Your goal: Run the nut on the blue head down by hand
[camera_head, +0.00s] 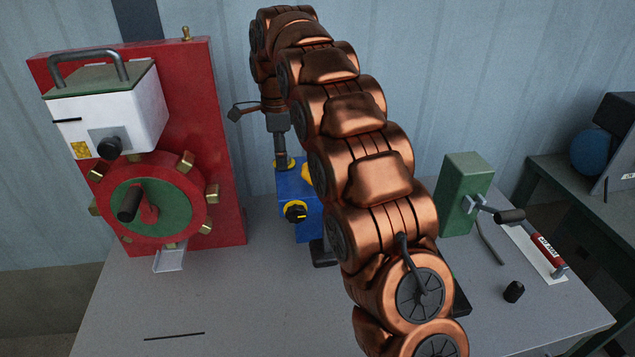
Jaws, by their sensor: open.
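The blue head (291,188) stands on the table behind my arm, which hides its right part. It has a black knob with a yellow ring (295,211) on its front face and more yellow on its top. My gripper (281,148) points down just above the head's top left, over a yellow ring (285,164). The fingers are small and dark here. I cannot make out the nut separately from them, nor tell whether they touch it.
A red panel (222,150) with a white box (130,118) and a red wheel (110,215) stands left. A green block (462,190) with a crank handle (510,216), a red-handled tool (549,252) and a black cap (513,292) are right. The table's front left (240,300) is mostly clear.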

